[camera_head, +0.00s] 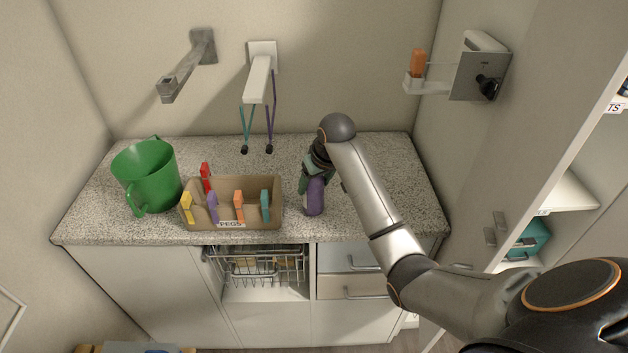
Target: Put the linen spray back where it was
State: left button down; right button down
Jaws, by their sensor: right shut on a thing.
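My right gripper (316,166) reaches down over the right half of the speckled counter. It is shut on a purple bottle-like thing (315,196), likely the linen spray. The gripper and wrist hide its top. Its lower end is close to or on the counter, but I cannot tell if it touches. A dark green shape (304,182) shows just left of it, partly hidden, and I cannot tell what it is. My left gripper is not in view.
A green jug (147,175) and a cardboard pegs box (233,222) with several coloured pegs stand left on the counter (385,190). Two wall arms (188,66) (259,80) jut above. A wire basket (262,266) stands open below. Counter right of my gripper is clear.

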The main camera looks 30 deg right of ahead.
jog(key=shift+f, duration=0.15)
jog(key=shift+c, duration=0.2)
grip_release()
jog(key=v, duration=1.2)
